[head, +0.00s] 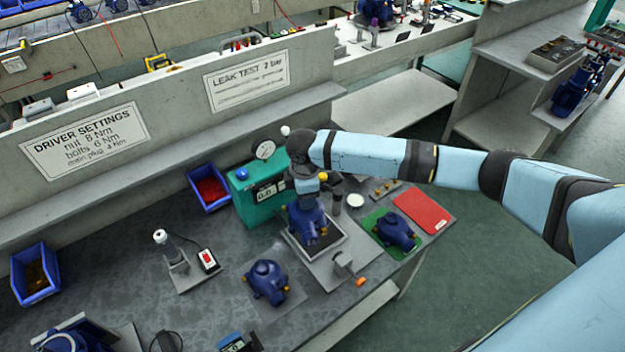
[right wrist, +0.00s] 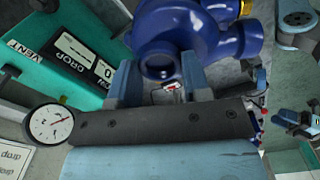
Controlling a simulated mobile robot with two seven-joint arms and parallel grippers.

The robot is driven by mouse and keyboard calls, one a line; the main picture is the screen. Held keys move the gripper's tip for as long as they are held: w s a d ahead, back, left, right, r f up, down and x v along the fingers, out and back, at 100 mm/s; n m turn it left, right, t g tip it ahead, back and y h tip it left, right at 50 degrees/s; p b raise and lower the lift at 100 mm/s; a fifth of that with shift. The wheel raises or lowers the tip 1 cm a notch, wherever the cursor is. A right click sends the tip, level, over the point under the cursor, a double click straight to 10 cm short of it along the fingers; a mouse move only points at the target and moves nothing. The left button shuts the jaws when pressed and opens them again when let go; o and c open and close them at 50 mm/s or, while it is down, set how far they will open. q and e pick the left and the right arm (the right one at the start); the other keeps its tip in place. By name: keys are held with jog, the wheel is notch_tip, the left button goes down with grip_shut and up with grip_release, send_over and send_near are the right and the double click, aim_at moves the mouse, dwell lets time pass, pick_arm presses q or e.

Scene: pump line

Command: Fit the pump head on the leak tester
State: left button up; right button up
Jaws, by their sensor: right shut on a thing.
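The leak tester is a green box (head: 258,205) with a display and a dial gauge (head: 264,150). In front of it lies a pale base plate (head: 350,248) with a dark pad. My right gripper (head: 308,198) points down over this pad, shut on a dark blue pump head (head: 308,226). I cannot tell if the pump head touches the pad or hangs just above it. In the right wrist view, the pump head (right wrist: 185,25) sits between the fingers of the gripper (right wrist: 160,85), its round port facing the camera. The tester (right wrist: 70,65) shows at left.
A second blue pump head (head: 267,281) stands on a grey mat, a third (head: 396,230) on a green mat beside a red mat (head: 422,211). A grey clamp block (head: 343,264) stands at the plate's front. Blue bins (head: 208,187) and a driver stand (head: 175,257) are left.

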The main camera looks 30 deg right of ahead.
pick_arm(q)
jog(key=f+b, duration=0.3)
jog(key=b, duration=0.1)
jog(key=shift+d+f, duration=0.4)
jog(key=shift+a+r, duration=0.15)
jog(key=shift+r, duration=0.05)
pick_arm(e)
jog(key=w+d+f+n, duration=0.3)
jog(key=d+f+n, duration=0.1)
jog(key=f, duration=0.4)
jog(key=shift+w+f, duration=0.15)
jog(key=shift+w, duration=0.05)
pick_arm(q)
jog(key=shift+f, duration=0.2)
jog(key=shift+r, duration=0.45)
jog(key=shift+f, duration=0.2)
pick_arm(e)
jog(key=shift+f, duration=0.7)
dwell(0.8)
pick_arm(q)
jog(key=shift+f+b, duration=1.1)
jog(key=shift+f, duration=0.05)
pick_arm(e)
jog(key=shift+f, duration=2.25)
